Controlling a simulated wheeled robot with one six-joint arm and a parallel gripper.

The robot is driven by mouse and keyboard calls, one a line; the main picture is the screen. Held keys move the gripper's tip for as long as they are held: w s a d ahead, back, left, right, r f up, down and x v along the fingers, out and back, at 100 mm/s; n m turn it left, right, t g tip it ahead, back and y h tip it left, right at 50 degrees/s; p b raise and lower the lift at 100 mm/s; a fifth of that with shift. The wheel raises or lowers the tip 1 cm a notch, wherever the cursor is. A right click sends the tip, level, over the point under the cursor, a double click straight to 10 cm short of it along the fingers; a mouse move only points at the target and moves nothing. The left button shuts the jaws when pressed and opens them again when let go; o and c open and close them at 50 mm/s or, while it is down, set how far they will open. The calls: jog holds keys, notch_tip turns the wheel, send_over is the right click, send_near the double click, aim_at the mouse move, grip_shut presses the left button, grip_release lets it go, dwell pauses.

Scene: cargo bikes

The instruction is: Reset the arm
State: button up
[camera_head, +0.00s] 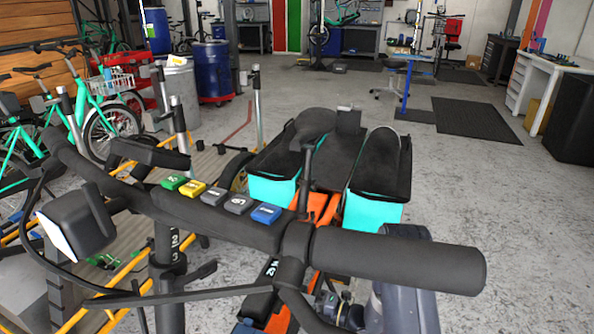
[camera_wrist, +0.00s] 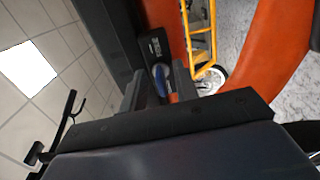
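My gripper shows in the wrist view (camera_wrist: 159,88). Its two dark fingers stand apart with a gap between them, and I see nothing gripped. A blue rounded part and a black box with a white label (camera_wrist: 155,46) show beyond the fingertips, and I cannot tell how far off they are. In the head view a grey-blue link of my arm (camera_head: 405,290) stands at the lower right, partly behind the bike's thick black handlebar (camera_head: 395,258). The gripper cannot be made out clearly there.
The handlebar crosses close in front, bearing a row of coloured labelled blocks (camera_head: 222,199). Behind it are the orange bike frame (camera_head: 318,207) and turquoise-and-black boxes (camera_head: 374,212). Green bikes (camera_head: 95,100) stand at the left. Open floor (camera_head: 480,200) lies at the right, before a white bench (camera_head: 555,72).

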jog(key=n+b, duration=0.3)
jog(key=n, duration=0.3)
jog(key=d+n+b, duration=0.1)
jog(key=n+b, duration=0.1)
jog(key=n, duration=0.3)
jog(key=s+n+b, duration=0.1)
jog(key=n+b, duration=0.2)
jog(key=n, duration=0.3)
jog(key=shift+d+r+n+b, duration=0.2)
jog(key=shift+r+n+b, duration=0.1)
jog(key=shift+s, duration=0.1)
dwell(0.3)
